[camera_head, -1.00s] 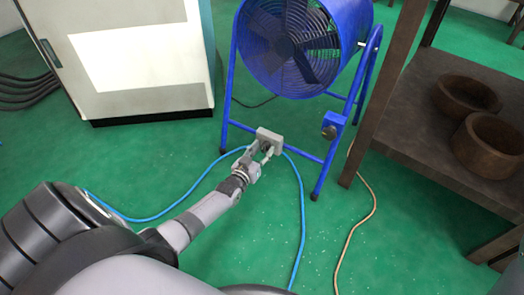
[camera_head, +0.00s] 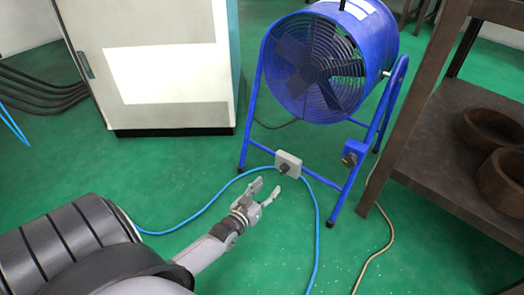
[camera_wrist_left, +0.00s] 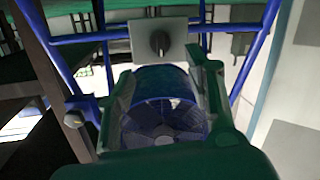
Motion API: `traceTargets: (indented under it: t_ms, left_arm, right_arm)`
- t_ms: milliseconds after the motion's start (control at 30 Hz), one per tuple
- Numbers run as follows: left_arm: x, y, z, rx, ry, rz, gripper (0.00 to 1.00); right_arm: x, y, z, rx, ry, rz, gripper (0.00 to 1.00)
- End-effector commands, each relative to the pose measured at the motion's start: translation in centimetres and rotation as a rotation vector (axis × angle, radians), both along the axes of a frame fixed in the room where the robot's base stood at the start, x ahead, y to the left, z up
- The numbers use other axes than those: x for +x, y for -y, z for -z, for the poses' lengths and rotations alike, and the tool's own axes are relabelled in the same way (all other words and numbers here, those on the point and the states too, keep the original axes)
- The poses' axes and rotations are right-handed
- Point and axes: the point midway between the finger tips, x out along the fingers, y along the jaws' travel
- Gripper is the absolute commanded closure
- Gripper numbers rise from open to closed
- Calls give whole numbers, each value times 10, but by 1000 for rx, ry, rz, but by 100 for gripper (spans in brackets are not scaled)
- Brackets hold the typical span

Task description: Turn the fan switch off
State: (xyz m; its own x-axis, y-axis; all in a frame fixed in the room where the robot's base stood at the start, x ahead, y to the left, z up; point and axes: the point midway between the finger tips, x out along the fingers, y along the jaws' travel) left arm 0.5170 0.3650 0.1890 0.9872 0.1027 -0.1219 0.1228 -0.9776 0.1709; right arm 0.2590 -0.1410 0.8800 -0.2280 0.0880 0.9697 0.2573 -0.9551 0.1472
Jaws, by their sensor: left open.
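The blue fan (camera_head: 315,65) stands on a blue tube frame. A light grey switch box (camera_head: 290,158) with a dark knob (camera_head: 283,169) is on the frame's lower bar. My left gripper (camera_head: 268,188) is open and empty, just in front of the box and to its lower left, apparently apart from it. In the left wrist view the grey box (camera_wrist_left: 178,30) and its upright knob (camera_wrist_left: 158,43) show at the top, with the fan (camera_wrist_left: 165,105) between my dark fingers. A blue box (camera_head: 354,148) with a dark round knob is on the frame's right leg. My right gripper is out of view.
A white cabinet (camera_head: 160,120) stands at the back left. A dark shelf (camera_head: 440,130) with brown round bowls (camera_head: 490,130) is at the right. A blue cable (camera_head: 190,222) and a tan cable (camera_head: 385,240) lie on the open green floor (camera_head: 270,245).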

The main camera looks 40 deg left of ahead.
Motion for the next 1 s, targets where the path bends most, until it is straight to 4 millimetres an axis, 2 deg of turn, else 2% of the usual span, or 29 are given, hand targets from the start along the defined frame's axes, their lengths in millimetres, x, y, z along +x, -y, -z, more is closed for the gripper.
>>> traceTargets:
  t_ms: [100, 233, 833, 933, 1000]
  left_arm:
    - [-16, 2, -1, 0, -2, 1, 52]
    - [-23, 2, -2, 1, -1, 0, 52]
    - [-24, 3, -4, 0, 1, 1, 52]
    - [-21, 11, -18, 3, 27, 13, 52]
    - [-17, 24, -42, 7, 76, 31, 52]
  right_arm:
    - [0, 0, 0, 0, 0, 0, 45]
    - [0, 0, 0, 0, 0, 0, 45]
    - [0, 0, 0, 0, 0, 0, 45]
    - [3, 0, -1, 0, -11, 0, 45]
    - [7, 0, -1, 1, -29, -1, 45]
